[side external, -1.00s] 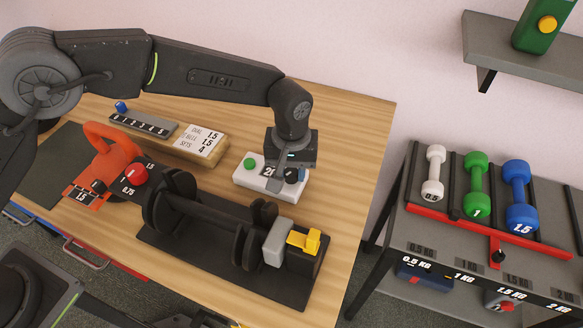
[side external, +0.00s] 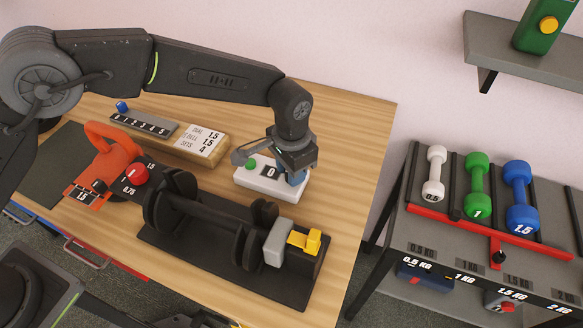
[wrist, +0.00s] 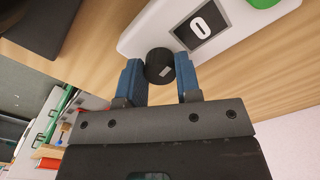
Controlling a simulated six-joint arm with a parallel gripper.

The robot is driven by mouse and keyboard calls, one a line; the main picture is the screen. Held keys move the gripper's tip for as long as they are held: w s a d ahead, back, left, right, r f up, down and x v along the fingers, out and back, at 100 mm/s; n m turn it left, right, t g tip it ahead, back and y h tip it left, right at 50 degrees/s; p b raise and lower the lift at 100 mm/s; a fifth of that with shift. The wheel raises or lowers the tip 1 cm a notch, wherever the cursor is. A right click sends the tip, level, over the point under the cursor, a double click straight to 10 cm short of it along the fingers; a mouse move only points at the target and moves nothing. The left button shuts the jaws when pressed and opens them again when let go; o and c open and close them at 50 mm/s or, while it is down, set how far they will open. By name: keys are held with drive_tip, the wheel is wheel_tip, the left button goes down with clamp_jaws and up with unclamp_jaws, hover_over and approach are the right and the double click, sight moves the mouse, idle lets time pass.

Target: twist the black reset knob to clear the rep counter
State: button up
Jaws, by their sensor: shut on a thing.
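The rep counter (side external: 264,188) is a white box on the wooden table, with a green button (side external: 250,164) and a small dark display (side external: 271,171) reading 0. In the wrist view the display (wrist: 201,24) also reads 0. The black reset knob (wrist: 160,64) sits at the end of the counter, between the two blue fingers. My gripper (wrist: 161,80) is shut on the knob, one finger on each side. In the side external view my gripper (side external: 297,178) is down at the counter's right end and hides the knob.
A dumbbell bar with black plates (side external: 210,217) lies on a dark mat just in front of the counter. A card block (side external: 203,142) lies behind. A rack with small dumbbells (side external: 477,184) stands at the right.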

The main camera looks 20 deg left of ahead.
drive_tip(key=shift+m, duration=0.8)
drive_tip(key=o, duration=0.9)
drive_tip(key=shift+r, duration=0.1)
wheel_tip(320, 180, up, 14)
drive_tip(key=shift+f, duration=0.15)
